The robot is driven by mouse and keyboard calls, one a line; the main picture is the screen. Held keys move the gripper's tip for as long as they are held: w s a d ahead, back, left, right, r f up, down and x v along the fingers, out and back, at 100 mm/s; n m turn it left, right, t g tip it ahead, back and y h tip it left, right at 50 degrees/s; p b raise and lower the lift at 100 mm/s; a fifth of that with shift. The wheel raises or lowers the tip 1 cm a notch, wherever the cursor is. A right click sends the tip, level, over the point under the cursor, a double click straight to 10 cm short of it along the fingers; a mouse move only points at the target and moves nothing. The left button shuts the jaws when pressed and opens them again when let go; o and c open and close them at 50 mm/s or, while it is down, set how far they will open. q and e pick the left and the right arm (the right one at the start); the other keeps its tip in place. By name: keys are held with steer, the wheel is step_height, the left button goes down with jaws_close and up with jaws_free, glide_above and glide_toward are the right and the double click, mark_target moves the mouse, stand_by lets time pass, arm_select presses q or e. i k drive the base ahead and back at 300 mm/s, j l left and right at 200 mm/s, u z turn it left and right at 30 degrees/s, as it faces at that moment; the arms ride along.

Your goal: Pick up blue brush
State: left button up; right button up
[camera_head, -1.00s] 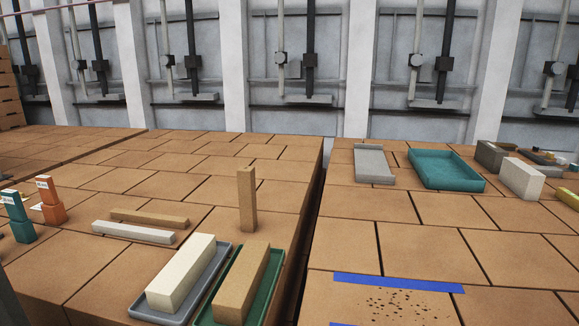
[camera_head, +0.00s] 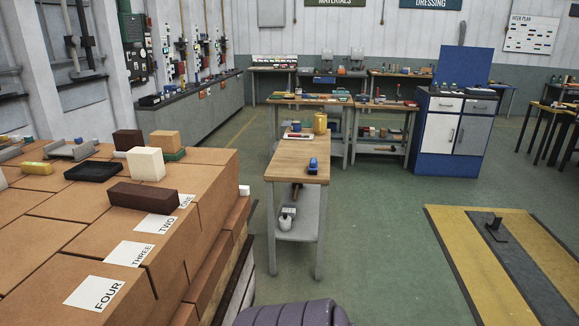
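A small blue object (camera_head: 312,165) lies on the near right part of a narrow wooden-topped workbench (camera_head: 286,164) in the middle of the head view. It may be the blue brush, but it is too small to tell for sure. Nothing is touching it from above. Neither of my grippers is in view.
A yellow container (camera_head: 320,123) stands on the workbench. A blue cabinet (camera_head: 450,130) stands behind right. Green floor (camera_head: 385,230) is open right of the workbench.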

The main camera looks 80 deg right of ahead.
mark_target(313, 164)
steer(key=z, duration=2.9)
steer(key=i+l+z, duration=0.3)
steer(key=i, duration=0.75)
steer(key=i+z, duration=0.25)
steer(key=i, duration=0.85)
